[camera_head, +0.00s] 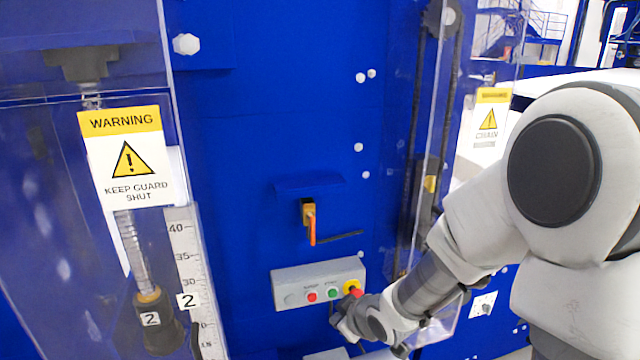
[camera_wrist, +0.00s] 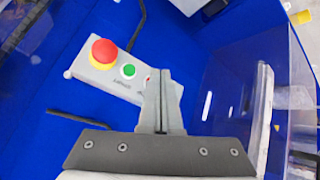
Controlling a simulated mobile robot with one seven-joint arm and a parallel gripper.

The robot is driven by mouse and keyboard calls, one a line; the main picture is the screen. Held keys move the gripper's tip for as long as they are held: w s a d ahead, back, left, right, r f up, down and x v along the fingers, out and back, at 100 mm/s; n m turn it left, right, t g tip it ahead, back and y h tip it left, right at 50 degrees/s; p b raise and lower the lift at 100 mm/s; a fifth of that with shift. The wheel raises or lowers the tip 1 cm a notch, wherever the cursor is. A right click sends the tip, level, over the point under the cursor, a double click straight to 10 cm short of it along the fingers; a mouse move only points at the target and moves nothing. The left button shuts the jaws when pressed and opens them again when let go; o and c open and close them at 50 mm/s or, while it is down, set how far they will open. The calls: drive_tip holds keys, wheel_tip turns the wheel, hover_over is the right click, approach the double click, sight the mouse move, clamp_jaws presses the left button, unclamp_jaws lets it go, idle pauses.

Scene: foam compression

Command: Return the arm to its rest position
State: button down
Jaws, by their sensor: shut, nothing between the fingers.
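My gripper (camera_wrist: 162,82) is shut and empty in the wrist view, its fingers together in front of the grey control box. In the head view my arm reaches in from the right, and the gripper end (camera_head: 345,318) is at the lower right of the control box (camera_head: 290,280). The box carries a red button, a green button and a red emergency stop on yellow (camera_head: 352,287). The emergency stop (camera_wrist: 104,52) and green button (camera_wrist: 128,70) also show in the wrist view. The fingers partly hide the box's end there. I cannot tell whether they touch it.
A clear guard (camera_head: 80,230) with a warning sign (camera_head: 127,155) stands at the left. Another clear guard (camera_head: 405,150) is beside my arm. An orange-handled switch (camera_head: 309,220) sits on the blue panel (camera_head: 270,130) above the box. The panel's middle is mostly clear.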

drive_tip(key=s+d+r+m+h, duration=0.5)
drive_tip(key=s+d+r, duration=0.3)
drive_tip(key=d+r, duration=0.3)
drive_tip(key=s+r+m+g+y, duration=0.1)
drive_tip(key=s+r+m, duration=0.3)
drive_tip(key=s, duration=1)
wheel_tip(320, 180, up, 3)
drive_tip(key=shift+a+f+m+g, duration=0.1)
drive_tip(key=shift+a+m+g, duration=0.25)
drive_tip(key=shift+g, duration=0.35)
